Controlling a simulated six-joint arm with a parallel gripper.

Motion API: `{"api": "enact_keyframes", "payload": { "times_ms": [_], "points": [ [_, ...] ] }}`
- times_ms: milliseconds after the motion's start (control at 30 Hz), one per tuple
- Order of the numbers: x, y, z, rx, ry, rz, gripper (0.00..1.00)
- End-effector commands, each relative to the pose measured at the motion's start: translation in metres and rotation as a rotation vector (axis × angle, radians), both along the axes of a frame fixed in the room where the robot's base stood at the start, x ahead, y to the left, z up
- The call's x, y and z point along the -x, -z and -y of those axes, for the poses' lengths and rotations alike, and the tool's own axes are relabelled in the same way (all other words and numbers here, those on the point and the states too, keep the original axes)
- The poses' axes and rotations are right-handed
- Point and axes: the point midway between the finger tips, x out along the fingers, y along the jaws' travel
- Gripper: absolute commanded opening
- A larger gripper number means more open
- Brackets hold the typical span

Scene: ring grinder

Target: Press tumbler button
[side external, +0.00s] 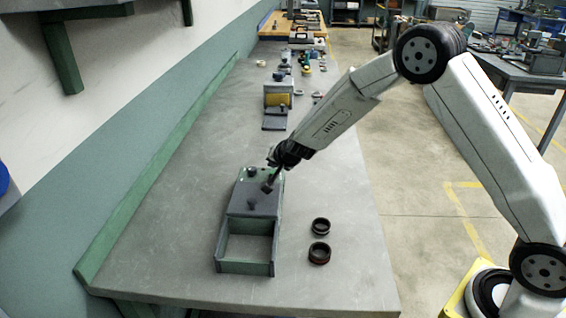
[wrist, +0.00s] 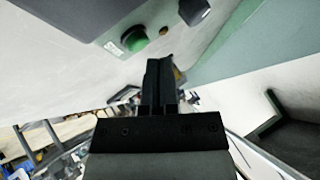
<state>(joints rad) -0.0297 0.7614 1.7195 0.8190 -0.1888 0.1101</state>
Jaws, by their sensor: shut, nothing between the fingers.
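The tumbler (side external: 240,228) is a dark grey box on the bench, with an open tray section at its front. A green button (wrist: 135,40) in a dark round collar shows in the wrist view, left of and beyond my fingertips. A dark knob (wrist: 193,10) shows at the top of that view. My gripper (side external: 268,186) is over the tumbler's top in the side view. Its fingers (wrist: 160,65) are shut together and empty. They appear apart from the button in the wrist view; whether the tips touch the top surface I cannot tell.
Two dark rings (side external: 320,227) (side external: 319,252) lie on the bench (side external: 345,190) right of the tumbler. A small machine with a yellow part (side external: 277,99) and several small items stand farther back. A green rail (side external: 160,165) edges the wall side. Bench space right of the tumbler is mostly clear.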

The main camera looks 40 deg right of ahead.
Motion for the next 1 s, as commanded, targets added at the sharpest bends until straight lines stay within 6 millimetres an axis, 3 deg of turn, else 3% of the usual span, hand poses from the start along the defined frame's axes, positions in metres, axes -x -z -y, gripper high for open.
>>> {"api": "enact_keyframes", "payload": {
  "times_ms": [1000],
  "points": [
    [-0.0001, 0.0095, 0.0000, 0.001, -0.001, 0.000, 0.00]
  ]
}}
